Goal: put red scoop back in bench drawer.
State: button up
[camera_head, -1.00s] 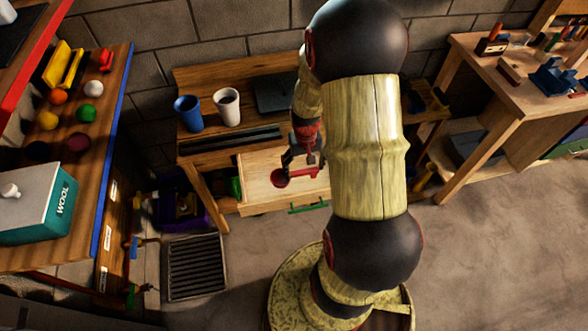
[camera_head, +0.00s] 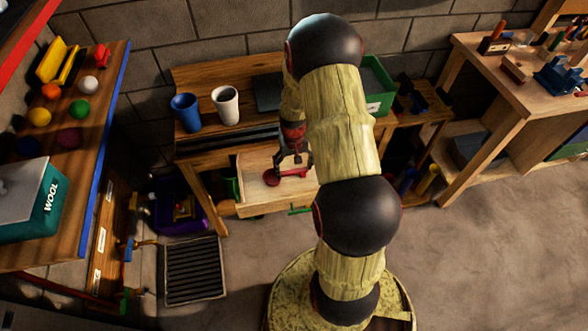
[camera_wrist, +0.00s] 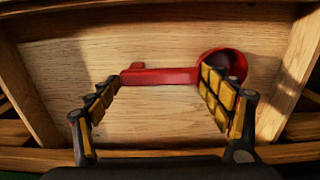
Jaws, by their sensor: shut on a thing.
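The red scoop (camera_head: 272,179) is inside the open bench drawer (camera_head: 253,204), close over its pale wooden floor. In the wrist view the scoop (camera_wrist: 160,77) lies crosswise, with its round cup at the right and its handle to the left. My gripper (camera_head: 294,165) reaches down into the drawer. In the wrist view my gripper's fingers (camera_wrist: 162,80) are spread wide, shut on the scoop along its length, the right one against the cup. Whether the scoop touches the drawer floor is hard to tell. My arm hides the drawer's right part.
On the bench (camera_head: 245,140) stand a blue cup (camera_head: 187,112), a white cup (camera_head: 226,105) and a green bin (camera_head: 380,95). The drawer floor around the scoop is bare. A grey slatted mat (camera_head: 195,270) lies on the floor at left.

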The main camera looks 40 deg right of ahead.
aim_at(293, 170)
jog(key=shift+f, duration=0.1)
jog(key=o, duration=1)
jog(key=w+a+r+n+t+p, duration=0.15)
jog(key=a+r, duration=0.25)
jog(key=r, duration=0.8)
jog(key=a+r+p, duration=0.2)
jog(key=a+r, duration=0.1)
jog(key=r, duration=0.9)
jog(key=s+a+r+n+t, duration=0.1)
jog(key=s+a+r, duration=0.4)
jog(key=a+r, duration=0.1)
jog(key=s+a+r+n+t, duration=0.2)
jog(key=s+a+r, duration=0.3)
jog(key=a, duration=0.2)
jog(key=s+a+r+n+t, duration=0.1)
jog(key=s+a+r, duration=0.5)
jog(key=a, duration=0.1)
jog(key=shift+r+n, duration=0.35)
